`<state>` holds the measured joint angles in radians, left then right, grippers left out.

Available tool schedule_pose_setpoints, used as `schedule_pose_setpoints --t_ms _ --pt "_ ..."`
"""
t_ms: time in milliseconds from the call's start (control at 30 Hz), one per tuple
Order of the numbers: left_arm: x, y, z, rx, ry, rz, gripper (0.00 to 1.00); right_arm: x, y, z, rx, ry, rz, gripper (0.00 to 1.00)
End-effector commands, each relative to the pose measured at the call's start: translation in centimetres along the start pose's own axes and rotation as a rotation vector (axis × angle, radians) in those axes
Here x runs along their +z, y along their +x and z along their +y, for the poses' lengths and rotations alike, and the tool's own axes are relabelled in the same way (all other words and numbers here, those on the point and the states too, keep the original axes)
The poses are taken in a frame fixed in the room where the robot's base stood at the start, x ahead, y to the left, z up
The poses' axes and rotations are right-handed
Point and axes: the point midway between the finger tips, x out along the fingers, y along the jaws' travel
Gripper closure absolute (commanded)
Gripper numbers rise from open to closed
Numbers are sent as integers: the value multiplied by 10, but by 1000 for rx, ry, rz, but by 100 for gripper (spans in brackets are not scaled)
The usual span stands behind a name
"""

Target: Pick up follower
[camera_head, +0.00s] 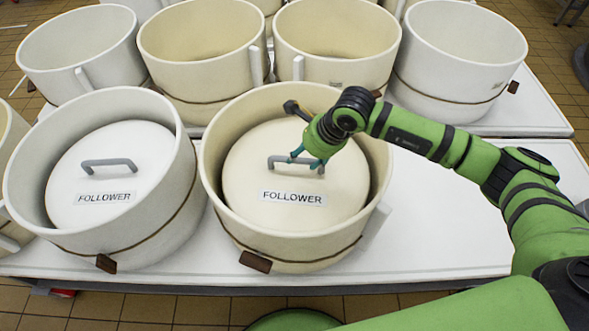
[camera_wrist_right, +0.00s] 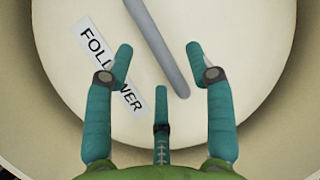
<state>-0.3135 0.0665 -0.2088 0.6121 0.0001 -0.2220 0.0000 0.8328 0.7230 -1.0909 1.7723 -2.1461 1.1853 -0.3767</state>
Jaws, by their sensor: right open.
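A cream round follower (camera_head: 251,178) with a grey bar handle (camera_head: 280,159) and a "FOLLOWER" label (camera_head: 292,198) lies inside the cream vat (camera_head: 222,192) at front centre. My right gripper (camera_head: 308,160) is over the right part of this handle. In the right wrist view its teal fingers (camera_wrist_right: 158,62) are spread apart, with the handle (camera_wrist_right: 157,45) running between them; I cannot tell whether they touch it. A second, white follower (camera_head: 68,180) with a grey handle (camera_head: 109,164) and its own label sits in the white vat at front left. My left gripper is not in view.
The white vat (camera_head: 20,185) stands close beside the cream one. Several open vats, such as a white one (camera_head: 440,78) at back right, stand on a table behind. The white front table (camera_head: 440,230) is clear to the right.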

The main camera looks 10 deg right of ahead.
Motion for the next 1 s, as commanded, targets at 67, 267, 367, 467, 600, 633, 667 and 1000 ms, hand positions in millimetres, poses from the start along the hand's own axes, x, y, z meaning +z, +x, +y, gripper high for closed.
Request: schedule_pose_setpoints --t_ms 67,267,367,467,600,633,667,1000 --pt "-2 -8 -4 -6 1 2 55 5 10 4 5 1 0 45" --pt "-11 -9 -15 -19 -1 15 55 4 34 4 2 1 0 45" --pt "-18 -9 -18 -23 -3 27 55 4 36 4 1 1 -1 45" --pt "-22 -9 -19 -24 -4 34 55 4 36 4 1 1 -1 45" --pt "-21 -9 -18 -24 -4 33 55 4 36 4 1 1 -1 45" --pt "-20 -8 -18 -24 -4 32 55 4 36 4 1 1 -1 45" --pt "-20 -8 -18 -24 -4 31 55 4 36 4 1 1 -1 45" --pt "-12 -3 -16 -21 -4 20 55 2 39 4 1 1 -1 45"
